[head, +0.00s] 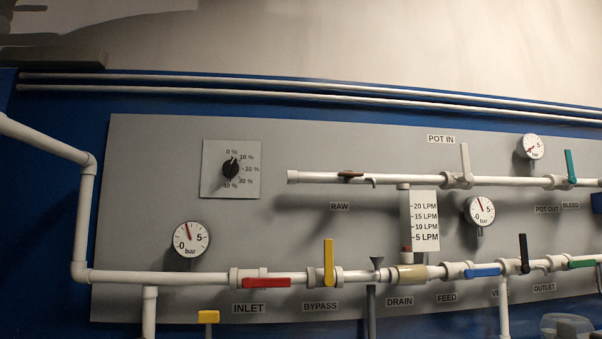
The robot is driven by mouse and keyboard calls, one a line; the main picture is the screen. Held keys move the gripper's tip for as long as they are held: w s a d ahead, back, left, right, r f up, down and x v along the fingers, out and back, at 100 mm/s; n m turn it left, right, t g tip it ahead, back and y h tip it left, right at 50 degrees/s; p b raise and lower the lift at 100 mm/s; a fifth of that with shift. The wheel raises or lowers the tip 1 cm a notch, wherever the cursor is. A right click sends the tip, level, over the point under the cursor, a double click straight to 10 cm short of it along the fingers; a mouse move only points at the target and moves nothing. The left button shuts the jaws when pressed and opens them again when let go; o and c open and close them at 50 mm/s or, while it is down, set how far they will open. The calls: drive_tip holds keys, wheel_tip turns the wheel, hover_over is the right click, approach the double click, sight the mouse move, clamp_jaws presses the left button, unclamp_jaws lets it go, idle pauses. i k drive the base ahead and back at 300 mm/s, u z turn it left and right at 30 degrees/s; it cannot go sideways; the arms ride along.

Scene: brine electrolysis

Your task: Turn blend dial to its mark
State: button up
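The blend dial (230,169) is a black knob on a square grey plate (250,187), at the upper left of the grey panel in the head view. Printed marks run from 0 % at the top, down the right side, to 40 % at the bottom. Its narrow end appears to point up and slightly right, around 0 % to 10 %; the exact setting is too small to read. No label naming the dial is visible. My gripper does not show in this view.
White pipes cross the panel (150,220). Below the dial are a pressure gauge (192,240), a red inlet handle (266,283) and a yellow bypass handle (328,262). The raw pipe (318,178) begins right of the dial. The dial's front looks unobstructed.

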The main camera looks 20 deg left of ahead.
sight(231, 168)
drive_tip(key=z, duration=1.6)
drive_tip(key=k, duration=1.3)
drive_tip(key=u, duration=1.4)
